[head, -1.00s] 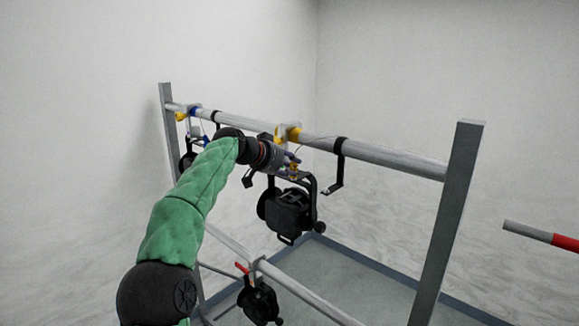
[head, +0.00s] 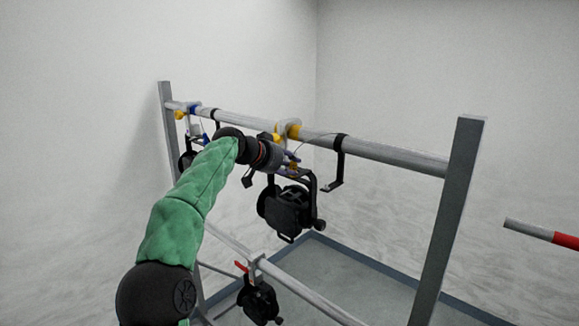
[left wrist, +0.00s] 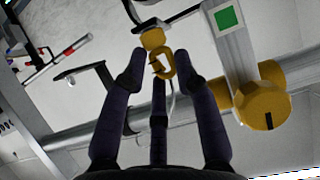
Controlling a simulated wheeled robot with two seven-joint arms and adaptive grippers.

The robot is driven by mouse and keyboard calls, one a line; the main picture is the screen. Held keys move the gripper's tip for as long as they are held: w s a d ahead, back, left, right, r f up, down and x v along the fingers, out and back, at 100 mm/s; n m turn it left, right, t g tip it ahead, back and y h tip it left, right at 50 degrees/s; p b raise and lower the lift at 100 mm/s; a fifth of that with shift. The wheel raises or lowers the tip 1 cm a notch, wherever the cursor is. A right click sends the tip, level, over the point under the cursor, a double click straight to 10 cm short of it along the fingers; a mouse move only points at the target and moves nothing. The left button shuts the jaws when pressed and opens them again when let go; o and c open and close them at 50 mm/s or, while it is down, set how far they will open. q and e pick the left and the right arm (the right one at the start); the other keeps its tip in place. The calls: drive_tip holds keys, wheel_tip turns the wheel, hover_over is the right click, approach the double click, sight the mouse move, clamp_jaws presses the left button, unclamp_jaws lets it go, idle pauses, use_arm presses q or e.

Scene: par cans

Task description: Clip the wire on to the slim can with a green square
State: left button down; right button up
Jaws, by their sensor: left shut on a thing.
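My left gripper (left wrist: 162,80) is shut on the wire's yellow clip (left wrist: 164,66), with its dark fingers around it. The gripper also shows in the head view (head: 290,162), close below the upper pipe. The thin grey wire (left wrist: 174,104) curves down from beside the clip. The green square (left wrist: 227,18) is on a pale grey bar to the right of the clip, apart from it. A black can (head: 287,207) hangs just below the gripper in the head view. Its join to the bar is partly hidden by my gripper. My right gripper is not in view.
The upper pipe (head: 390,152) runs between two grey posts. A yellow knob (left wrist: 262,106) is close to my fingers on the right. An empty black hook (head: 338,165) hangs right of the can. Another can (head: 259,300) is on the lower pipe.

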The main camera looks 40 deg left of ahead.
use_arm(q)
drive_tip(key=shift+d+f, duration=0.1)
drive_tip(key=shift+f, duration=0.5)
drive_tip(key=c, duration=0.9)
unclamp_jaws()
drive_tip(key=shift+o, duration=0.2)
drive_tip(key=shift+r, duration=0.2)
drive_tip(key=shift+s+r, duration=0.3)
drive_tip(key=shift+s, duration=0.1)
drive_tip(key=v, duration=1.1)
